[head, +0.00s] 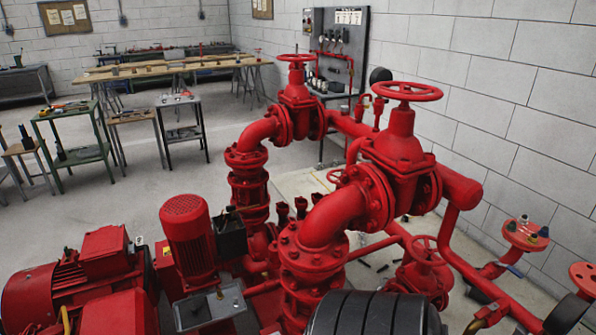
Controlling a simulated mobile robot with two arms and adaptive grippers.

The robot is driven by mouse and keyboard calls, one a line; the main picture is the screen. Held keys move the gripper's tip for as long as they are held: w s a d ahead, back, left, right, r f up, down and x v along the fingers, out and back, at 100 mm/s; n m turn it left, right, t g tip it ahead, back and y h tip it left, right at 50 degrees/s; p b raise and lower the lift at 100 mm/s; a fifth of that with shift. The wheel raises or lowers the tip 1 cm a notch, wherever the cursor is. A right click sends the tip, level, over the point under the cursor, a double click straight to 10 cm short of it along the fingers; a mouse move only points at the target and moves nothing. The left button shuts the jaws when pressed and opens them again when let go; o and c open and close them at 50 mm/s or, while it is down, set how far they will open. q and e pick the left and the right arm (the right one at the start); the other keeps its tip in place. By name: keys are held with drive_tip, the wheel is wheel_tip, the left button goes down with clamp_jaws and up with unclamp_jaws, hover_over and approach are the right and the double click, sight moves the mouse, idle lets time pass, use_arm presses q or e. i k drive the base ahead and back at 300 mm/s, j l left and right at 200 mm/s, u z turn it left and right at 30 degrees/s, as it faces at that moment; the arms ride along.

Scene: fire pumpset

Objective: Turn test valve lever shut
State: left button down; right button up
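No gripper of mine can be made out in the head view. Red pump pipework fills the middle and right. A small blue lever-like piece (511,269) sits on the red pipe at the lower right, below a round red flange (525,234). A yellowish piece (474,326) shows on a red fitting at the bottom right edge. I cannot tell which of these is the test valve lever, or whether it stands open or shut. Red gate valves with handwheels, one near (407,91) and one farther back (296,58), stand on the pipes.
A red motor (187,235) and larger red machinery (75,280) stand at the left. A black ribbed cylinder (370,314) blocks the bottom middle. A white block wall (520,100) lies close behind the right pipes. Workbenches (165,68) stand far back; floor at left centre is clear.

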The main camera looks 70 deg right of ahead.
sight(486, 310)
drive_tip(key=z, duration=3.5)
